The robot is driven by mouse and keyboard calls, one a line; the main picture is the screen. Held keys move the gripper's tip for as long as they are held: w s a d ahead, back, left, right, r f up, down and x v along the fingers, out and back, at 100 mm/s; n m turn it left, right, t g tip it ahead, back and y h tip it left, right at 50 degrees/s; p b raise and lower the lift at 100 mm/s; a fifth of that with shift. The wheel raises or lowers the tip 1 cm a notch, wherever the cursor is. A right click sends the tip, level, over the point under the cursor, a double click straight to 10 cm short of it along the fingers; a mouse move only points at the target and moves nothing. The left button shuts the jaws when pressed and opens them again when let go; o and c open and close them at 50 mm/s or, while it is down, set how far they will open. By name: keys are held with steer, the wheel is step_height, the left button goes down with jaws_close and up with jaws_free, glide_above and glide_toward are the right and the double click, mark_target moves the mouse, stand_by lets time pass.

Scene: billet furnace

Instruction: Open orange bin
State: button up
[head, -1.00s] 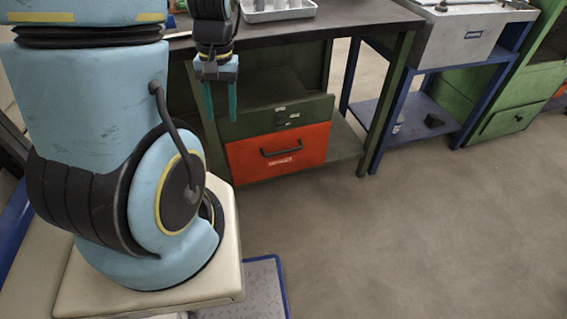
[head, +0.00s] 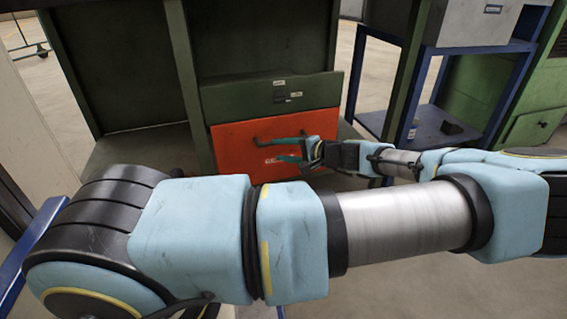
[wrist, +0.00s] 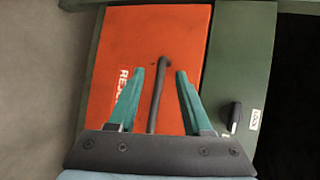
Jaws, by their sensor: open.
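The orange bin (head: 232,158) sits under a dark green drawer in the workbench, and its front looks flush with the cabinet. It fills the middle of the wrist view (wrist: 115,55), turned sideways, with part of a white label showing. Its black bar handle (wrist: 157,95) lies between the two teal fingers. My gripper (head: 268,149) reaches in from the right in front of the bin. Its fingers are open on either side of the handle, and I see no clear contact.
The green drawer (head: 258,97) with a dark knob (wrist: 232,117) is directly above the bin. My arm covers the floor in front.

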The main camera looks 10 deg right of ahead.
steer(key=d+f+m+t+h+b, duration=0.1)
steer(key=d+m+t+b, duration=0.15)
steer(key=d, duration=0.45)
steer(key=shift+n+t, duration=0.25)
steer(key=b+x, duration=0.2)
steer(key=x, duration=0.8)
steer(key=shift+w+f+b, duration=0.1)
steer(key=shift+b, duration=0.25)
jaws_close()
stand_by(0.3)
